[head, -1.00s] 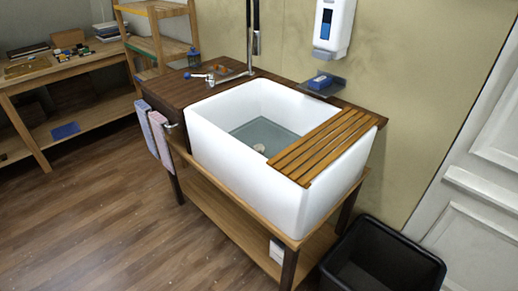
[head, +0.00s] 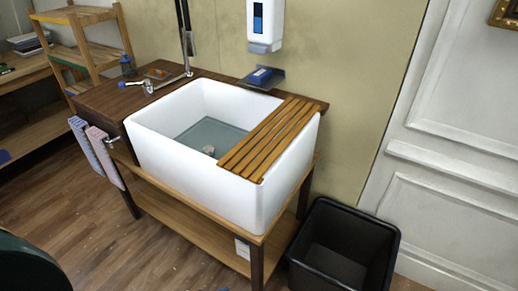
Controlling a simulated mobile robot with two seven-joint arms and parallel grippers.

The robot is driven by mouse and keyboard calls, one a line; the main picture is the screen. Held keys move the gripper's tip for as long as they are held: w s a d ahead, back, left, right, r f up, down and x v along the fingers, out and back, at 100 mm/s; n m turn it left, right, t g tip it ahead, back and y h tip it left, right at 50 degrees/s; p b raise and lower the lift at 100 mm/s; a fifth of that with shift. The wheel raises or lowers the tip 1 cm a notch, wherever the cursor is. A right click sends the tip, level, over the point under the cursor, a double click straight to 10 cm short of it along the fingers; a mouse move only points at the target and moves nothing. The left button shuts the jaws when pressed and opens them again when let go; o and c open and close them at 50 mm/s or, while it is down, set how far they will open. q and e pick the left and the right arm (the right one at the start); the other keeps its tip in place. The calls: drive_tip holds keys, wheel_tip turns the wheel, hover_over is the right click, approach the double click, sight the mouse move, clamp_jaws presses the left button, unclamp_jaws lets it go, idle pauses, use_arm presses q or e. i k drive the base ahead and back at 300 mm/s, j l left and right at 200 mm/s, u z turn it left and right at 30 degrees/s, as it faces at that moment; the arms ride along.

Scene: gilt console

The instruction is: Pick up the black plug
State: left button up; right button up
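I cannot make out a black plug in the head view. The white sink (head: 200,185) stands in the middle, with shallow grey-looking water or a grey floor inside. A small pale round thing (head: 209,150), perhaps the drain, shows on the sink's floor. The near inner wall and the slatted board hide part of the basin. Neither of my grippers is in view.
A slatted wooden board (head: 268,135) lies across the sink's right side. A wooden stand (head: 180,210) carries the sink. A black bin (head: 345,245) stands at its right. Towels (head: 98,150) hang at the left. Open floor lies in front. A dark rounded shape (head: 28,268) fills the bottom left corner.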

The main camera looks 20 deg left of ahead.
sight(209, 151)
drive_tip(key=j+z, duration=0.95)
drive_tip(key=k+j+z, duration=0.15)
drive_tip(key=j, duration=0.2)
drive_tip(key=j+z, duration=0.15)
drive_tip(key=j, duration=0.2)
drive_tip(key=k+j+z, duration=0.15)
drive_tip(key=k+j, duration=0.05)
drive_tip(key=j, duration=0.1)
